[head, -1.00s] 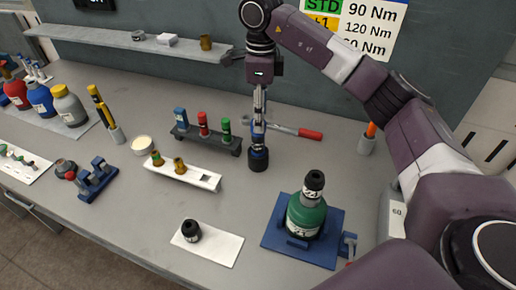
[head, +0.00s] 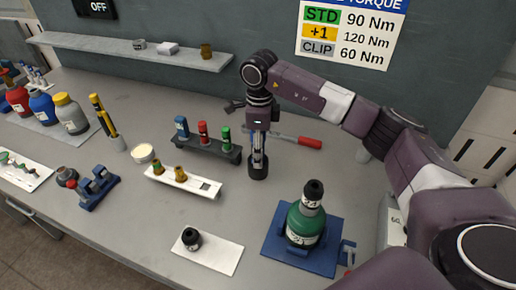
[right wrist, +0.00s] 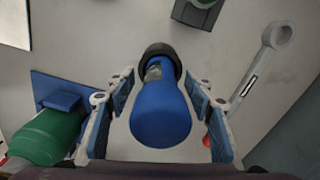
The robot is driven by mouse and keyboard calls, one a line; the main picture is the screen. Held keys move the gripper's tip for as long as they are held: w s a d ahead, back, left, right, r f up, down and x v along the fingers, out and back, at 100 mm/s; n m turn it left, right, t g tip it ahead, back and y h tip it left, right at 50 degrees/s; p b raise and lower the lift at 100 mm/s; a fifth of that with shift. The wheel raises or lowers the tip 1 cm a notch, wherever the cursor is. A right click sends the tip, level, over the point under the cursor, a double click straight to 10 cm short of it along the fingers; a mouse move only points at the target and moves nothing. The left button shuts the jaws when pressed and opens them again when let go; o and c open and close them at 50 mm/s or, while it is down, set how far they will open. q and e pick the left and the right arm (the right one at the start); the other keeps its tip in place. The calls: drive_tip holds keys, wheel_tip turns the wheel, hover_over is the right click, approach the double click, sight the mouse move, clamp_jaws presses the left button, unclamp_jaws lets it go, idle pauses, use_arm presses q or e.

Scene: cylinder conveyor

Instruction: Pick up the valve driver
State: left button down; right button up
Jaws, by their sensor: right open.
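The valve driver (right wrist: 161,115) has a blue handle and a black round lower end. It stands upright on the bench, and in the head view its black base (head: 258,169) shows below my right gripper (head: 258,148). My right gripper is open, and in the right wrist view its fingers (right wrist: 160,90) lie on both sides of the blue handle, with gaps visible. Its upper part is mostly hidden by the gripper in the head view. My left gripper is not in view.
A green bottle (head: 303,222) on a blue base (head: 275,243) stands in front and right. A dark rack (head: 219,150) with small colored parts is close left. A red-handled wrench (head: 308,142) lies behind. A white tray (head: 206,187) stands front left.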

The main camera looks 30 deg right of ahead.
clamp_jaws()
idle(0.3)
drive_tip(key=shift+w+r, duration=0.1)
drive_tip(key=shift+r, duration=0.05)
idle(0.3)
